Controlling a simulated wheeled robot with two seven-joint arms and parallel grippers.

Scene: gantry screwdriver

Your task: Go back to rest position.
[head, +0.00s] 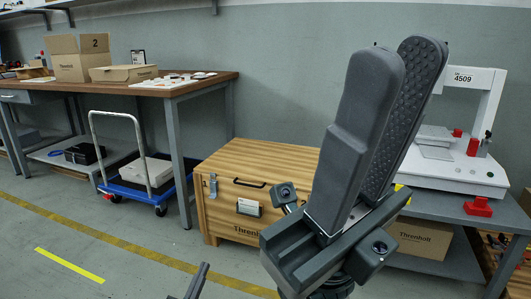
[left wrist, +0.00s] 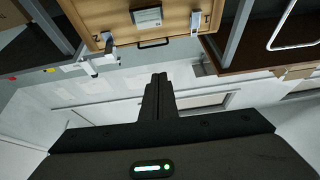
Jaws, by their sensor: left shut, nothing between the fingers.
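My left gripper (head: 202,268) is low at the bottom edge of the head view, where only its dark fingertips show. In the left wrist view its fingers (left wrist: 158,82) lie together, shut and empty, pointing toward the wooden crate (left wrist: 178,22), which appears upside down. My right gripper (head: 400,58) is large and near in the head view. Its fingers point up, with a narrow gap between them and a textured pad showing on the rear one. It holds nothing and hides part of the wall and gantry bench.
The wooden crate (head: 228,215) stands between a workbench (head: 185,88) with cardboard boxes and the gantry bench (head: 430,207) carrying a white gantry machine (head: 475,78). A blue cart (head: 130,187) stands by the workbench. Floor (head: 130,270) at the front left is clear.

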